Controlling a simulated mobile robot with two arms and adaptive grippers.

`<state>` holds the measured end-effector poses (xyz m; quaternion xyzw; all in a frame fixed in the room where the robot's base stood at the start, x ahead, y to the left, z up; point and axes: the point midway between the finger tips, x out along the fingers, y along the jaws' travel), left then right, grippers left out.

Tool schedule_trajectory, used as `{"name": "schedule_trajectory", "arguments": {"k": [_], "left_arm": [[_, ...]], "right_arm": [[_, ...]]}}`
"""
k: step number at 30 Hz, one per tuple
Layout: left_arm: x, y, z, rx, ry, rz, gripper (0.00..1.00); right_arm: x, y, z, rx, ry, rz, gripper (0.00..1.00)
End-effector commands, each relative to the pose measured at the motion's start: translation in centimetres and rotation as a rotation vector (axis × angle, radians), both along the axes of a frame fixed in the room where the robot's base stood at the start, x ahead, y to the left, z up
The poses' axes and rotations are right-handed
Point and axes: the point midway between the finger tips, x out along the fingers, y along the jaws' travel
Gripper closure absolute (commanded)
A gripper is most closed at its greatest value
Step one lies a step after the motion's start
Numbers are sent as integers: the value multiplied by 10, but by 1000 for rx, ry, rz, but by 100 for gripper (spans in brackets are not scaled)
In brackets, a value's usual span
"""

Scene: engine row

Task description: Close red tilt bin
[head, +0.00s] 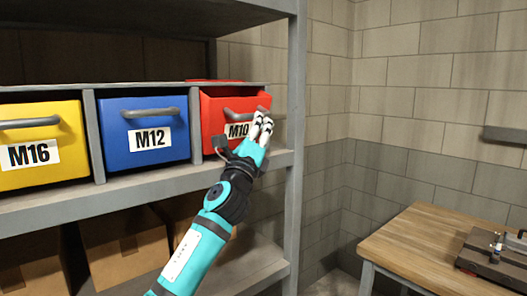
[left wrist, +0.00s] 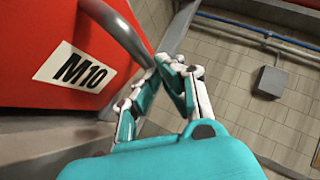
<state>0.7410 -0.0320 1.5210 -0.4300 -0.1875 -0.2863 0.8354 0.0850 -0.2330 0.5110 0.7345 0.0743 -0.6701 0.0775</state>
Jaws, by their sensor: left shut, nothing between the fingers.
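The red tilt bin (head: 222,108), labelled M10, is at the right end of the shelf row in the head view. It is tipped forward a little, and its front stands out further than the blue bin's. Its grey handle (head: 244,113) is partly hidden behind my fingers. My left gripper (head: 264,122) is shut and empty in front of the bin's right side, close to the handle. The left wrist view shows the red bin (left wrist: 40,35) and its curved handle (left wrist: 122,32) just left of my fingers (left wrist: 168,72). I cannot tell whether they touch.
A blue M12 bin (head: 144,146) and a yellow M16 bin (head: 40,165) stand to the left. A grey shelf post (head: 296,130) rises just right of the red bin. Cardboard boxes (head: 136,246) sit below. A wooden table (head: 410,243) stands at the right.

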Motion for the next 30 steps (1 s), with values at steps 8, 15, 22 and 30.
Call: {"name": "schedule_trajectory", "arguments": {"k": [8, 15, 22, 30], "left_arm": [[9, 7, 15, 0, -2, -1, 100], [16, 12, 22, -1, -1, 0, 100], [20, 15, 26, 0, -1, -1, 100], [21, 16, 27, 0, -1, -1, 100]], "right_arm": [[0, -2, 4, -2, 1, 1, 0], [0, -3, 4, -3, 0, 0, 0], [0, -3, 5, -3, 0, 0, 0], [0, -3, 5, -3, 0, 0, 0]]}}
